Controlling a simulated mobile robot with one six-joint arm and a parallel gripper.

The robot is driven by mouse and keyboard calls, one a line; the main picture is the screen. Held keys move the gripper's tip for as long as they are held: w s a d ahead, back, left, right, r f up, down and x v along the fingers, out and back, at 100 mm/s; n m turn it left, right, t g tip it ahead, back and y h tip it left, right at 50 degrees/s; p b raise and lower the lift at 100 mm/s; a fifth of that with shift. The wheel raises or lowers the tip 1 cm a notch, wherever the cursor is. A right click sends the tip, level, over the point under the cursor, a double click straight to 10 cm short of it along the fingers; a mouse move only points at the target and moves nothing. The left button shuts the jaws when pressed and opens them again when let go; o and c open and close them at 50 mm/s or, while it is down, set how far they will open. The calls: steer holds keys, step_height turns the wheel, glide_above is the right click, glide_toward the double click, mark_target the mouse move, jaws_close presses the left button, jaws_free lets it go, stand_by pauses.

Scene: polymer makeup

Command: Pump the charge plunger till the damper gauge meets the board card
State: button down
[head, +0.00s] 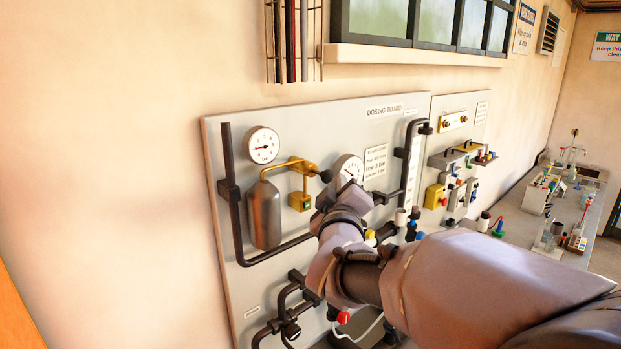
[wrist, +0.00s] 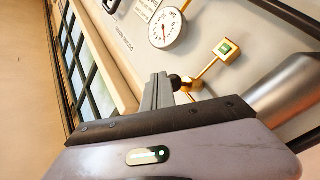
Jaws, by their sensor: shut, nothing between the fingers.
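My gripper (head: 337,188) is shut and empty in front of the dosing board. In the wrist view its closed fingers (wrist: 158,82) lie right beside the black round knob (wrist: 176,82) of the brass plunger; I cannot tell whether they touch it. The knob (head: 326,176) ends a brass pipe (head: 285,165) above the grey damper bottle (head: 265,215). A round gauge (head: 262,144) marked bar sits above the bottle, its needle pointing left. A second gauge (head: 348,167) is partly hidden by my gripper. The white card (head: 376,162) names a 3 bar value; its other lines are unclear.
A brass box with a green face (head: 306,203) hangs below the pipe. Dark pipes (head: 232,190) frame the board. A yellow box (head: 435,196) and fittings stand to the right, before a cluttered bench (head: 525,225). The window sill (head: 400,54) juts out above.

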steer(key=s+d+b, duration=0.1)
steer(key=s, duration=0.1)
steer(key=s+d, duration=0.2)
steer(key=shift+b, duration=0.4)
steer(key=s+a+f+m+g+y+b, duration=0.1)
steer(key=s+f+m+g+b, duration=0.3)
steer(key=s+f+b, duration=0.4)
steer(key=s+a+f+m+g+y+b, duration=0.2)
steer(key=s+f+b, duration=0.7)
steer(key=f, duration=1.3)
steer(key=s+a+f+m+g+y+b, duration=0.1)
steer(key=s+f+m+g+b, duration=0.5)
steer(key=s+f, duration=0.8)
steer(key=f+y+b, duration=0.1)
steer(key=b, duration=0.2)
steer(key=shift+s+a+f+g, duration=0.15)
steer(key=shift+f+g, duration=0.25)
